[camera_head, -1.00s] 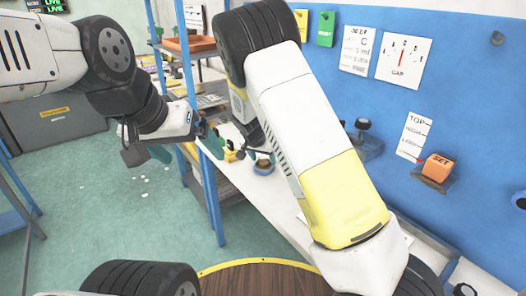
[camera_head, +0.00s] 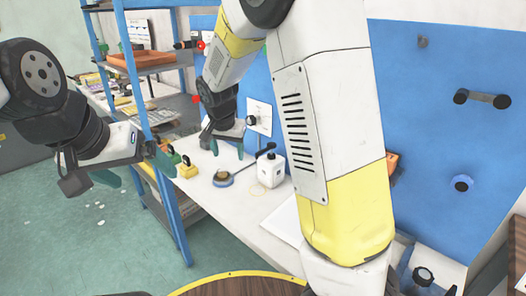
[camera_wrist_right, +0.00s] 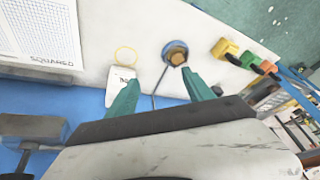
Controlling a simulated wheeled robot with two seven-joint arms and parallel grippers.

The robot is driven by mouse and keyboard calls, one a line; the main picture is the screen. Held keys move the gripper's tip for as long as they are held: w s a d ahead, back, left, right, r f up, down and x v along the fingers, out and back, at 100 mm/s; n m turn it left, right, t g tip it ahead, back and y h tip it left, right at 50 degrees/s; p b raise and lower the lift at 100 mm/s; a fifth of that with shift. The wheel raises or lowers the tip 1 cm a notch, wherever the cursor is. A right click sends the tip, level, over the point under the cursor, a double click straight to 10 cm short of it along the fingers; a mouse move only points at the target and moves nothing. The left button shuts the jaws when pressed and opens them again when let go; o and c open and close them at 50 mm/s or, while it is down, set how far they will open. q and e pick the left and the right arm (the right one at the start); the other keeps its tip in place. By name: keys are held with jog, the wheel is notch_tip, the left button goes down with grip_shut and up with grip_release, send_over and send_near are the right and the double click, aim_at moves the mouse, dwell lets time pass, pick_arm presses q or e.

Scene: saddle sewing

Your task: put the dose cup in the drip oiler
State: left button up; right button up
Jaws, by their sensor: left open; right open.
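A round blue piece (camera_head: 222,178) with a brown centre and a thin dark rod lies on the white bench; it also shows in the right wrist view (camera_wrist_right: 175,53). A white container (camera_head: 270,170) with a black top stands to its right, partly visible in the wrist view (camera_wrist_right: 120,76). I cannot tell for certain which is the dose cup or the drip oiler. My right gripper (camera_head: 226,148) is open and empty above the bench; its teal fingers also show in the wrist view (camera_wrist_right: 161,78). My left gripper (camera_head: 132,169) is open and empty, left of the bench.
A yellow ring (camera_head: 257,190) lies or is marked on the bench near the white container. A yellow block (camera_head: 187,170) sits left of the blue piece. Blue shelving (camera_head: 170,205) stands between the left gripper and the bench. A blue panel (camera_head: 430,80) backs the right side.

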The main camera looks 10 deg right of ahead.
jog(key=s+d+r+n+y, duration=0.1)
jog(key=s+d+r, duration=0.2)
jog(key=s, duration=0.5)
jog(key=s+d+r+n+t+y, duration=0.1)
jog(key=s+d+r, duration=0.3)
jog(key=s, duration=0.5)
jog(key=s+d+r+n, duration=0.2)
jog(key=s+d+r, duration=0.2)
jog(key=s, duration=0.4)
jog(key=shift+s+d+r+n+t+y, duration=0.3)
jog(key=shift+r+y, duration=0.1)
jog(key=shift+r, duration=0.15)
jog(key=shift+w, duration=0.1)
